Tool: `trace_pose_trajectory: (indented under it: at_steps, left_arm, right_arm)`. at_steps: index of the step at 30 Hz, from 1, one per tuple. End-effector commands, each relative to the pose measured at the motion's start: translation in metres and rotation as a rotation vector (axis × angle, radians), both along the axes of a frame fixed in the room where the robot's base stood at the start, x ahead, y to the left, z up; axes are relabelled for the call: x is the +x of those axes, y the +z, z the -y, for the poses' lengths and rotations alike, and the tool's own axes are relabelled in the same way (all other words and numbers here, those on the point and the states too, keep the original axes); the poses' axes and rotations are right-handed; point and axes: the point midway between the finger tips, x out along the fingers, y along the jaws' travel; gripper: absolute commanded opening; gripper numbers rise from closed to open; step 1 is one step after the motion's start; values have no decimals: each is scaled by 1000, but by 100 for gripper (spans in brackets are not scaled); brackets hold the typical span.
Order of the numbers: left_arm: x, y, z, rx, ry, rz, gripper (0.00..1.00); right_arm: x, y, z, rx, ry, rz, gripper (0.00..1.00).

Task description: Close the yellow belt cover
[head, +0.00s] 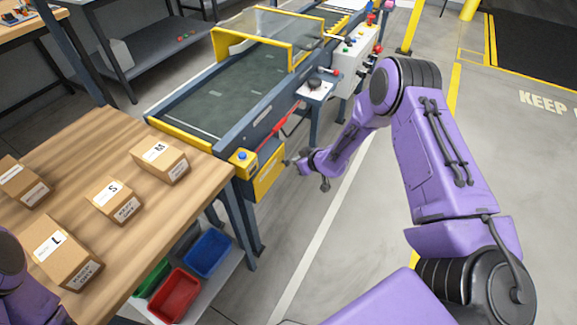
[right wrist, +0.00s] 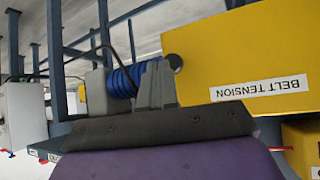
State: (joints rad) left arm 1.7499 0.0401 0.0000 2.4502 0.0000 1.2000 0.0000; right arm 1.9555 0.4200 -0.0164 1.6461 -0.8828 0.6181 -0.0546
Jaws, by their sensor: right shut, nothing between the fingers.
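The yellow belt cover (head: 269,174) is a flat panel low at the near end of the conveyor, right of the table. In the right wrist view the yellow panel (right wrist: 232,60) carries an upside-down "BELT TENSION" label and a dark round hole near its left edge. I cannot tell how far open it stands. My right gripper (head: 290,162) is just right of the panel's upper part. Its closed, empty fingers (right wrist: 156,82) overlap the panel's left edge in the wrist view; contact is unclear. My left arm shows at the left edge, its gripper out of view.
A blue ribbed part (right wrist: 124,82) lies beside the fingers. The conveyor (head: 225,95) has a clear guard (head: 265,32) above it. A wooden table (head: 100,150) with several boxes is left; red (head: 174,294) and blue (head: 208,250) bins sit below. Floor on the right is clear.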

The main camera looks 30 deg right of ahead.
Motion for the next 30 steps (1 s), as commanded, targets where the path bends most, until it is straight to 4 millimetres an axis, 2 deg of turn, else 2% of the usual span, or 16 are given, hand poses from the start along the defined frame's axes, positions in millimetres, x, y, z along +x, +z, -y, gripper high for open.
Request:
trace_pose_trajectory:
  at_steps: [6,20,26,30]
  left_arm:
    - [0,0,0,0,0,0,70]
    - [0,2,0,0,0,0,70]
    - [0,14,0,0,0,0,70]
    - [0,14,0,0,0,0,70]
  right_arm:
    - [0,0,6,-1,-13,1,0]
    - [-1,1,7,0,-11,1,0]
    - [-22,4,26,1,-8,0,0]
    - [-45,32,42,2,-6,4,0]
